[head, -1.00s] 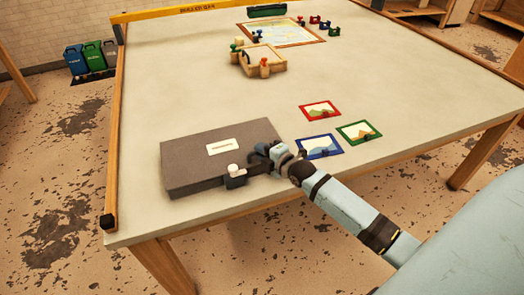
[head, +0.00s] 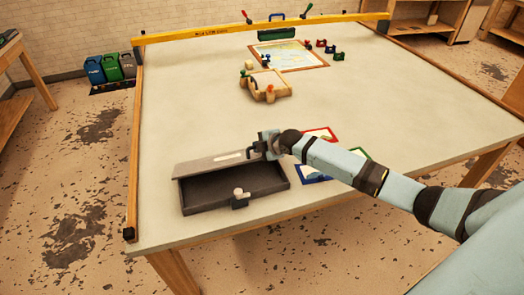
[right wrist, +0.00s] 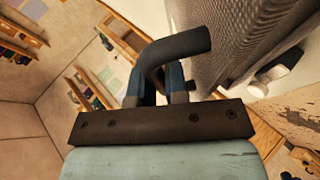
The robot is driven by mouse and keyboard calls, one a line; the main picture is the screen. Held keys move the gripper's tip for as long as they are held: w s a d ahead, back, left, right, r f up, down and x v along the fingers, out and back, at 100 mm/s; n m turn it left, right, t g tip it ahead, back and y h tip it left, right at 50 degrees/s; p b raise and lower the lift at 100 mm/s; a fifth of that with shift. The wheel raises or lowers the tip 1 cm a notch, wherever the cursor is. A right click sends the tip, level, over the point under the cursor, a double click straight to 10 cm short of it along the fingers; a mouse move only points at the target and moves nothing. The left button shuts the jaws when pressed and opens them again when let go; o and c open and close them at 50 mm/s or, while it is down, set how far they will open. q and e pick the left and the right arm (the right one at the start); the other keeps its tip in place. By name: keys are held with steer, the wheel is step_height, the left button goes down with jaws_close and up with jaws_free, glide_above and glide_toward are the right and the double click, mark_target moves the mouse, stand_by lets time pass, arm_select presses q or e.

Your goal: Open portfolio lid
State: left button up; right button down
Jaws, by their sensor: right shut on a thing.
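The portfolio is a flat dark grey box (head: 200,194) at the table's near left. Its lid (head: 205,164) is raised, hinged along the back, and the dark inside (head: 245,182) shows. A white knob (head: 238,191) on a dark latch sits at the front edge. My right gripper (head: 262,149) is at the lid's right end, shut on a dark bent handle (right wrist: 185,46). In the right wrist view the handle is between the blue fingers (right wrist: 160,90), beside the textured lid (right wrist: 235,40). My left gripper is not in view.
Framed pictures in red (head: 322,133), blue (head: 312,176) and green lie under or beside my right arm. A yellow level (head: 200,34) spans the far edge.

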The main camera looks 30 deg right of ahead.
steer(key=shift+w+r, duration=0.3)
steer(key=shift+w+d+r, duration=0.1)
steer(key=shift+w+r, duration=0.2)
steer(key=shift+w, duration=0.05)
steer(key=c, duration=1.6)
jaws_free()
steer(key=shift+o, duration=0.9)
steer(key=shift+w+f, duration=0.1)
steer(key=b+v, duration=0.1)
steer(key=v, duration=1.2)
steer(key=shift+s+r, duration=0.3)
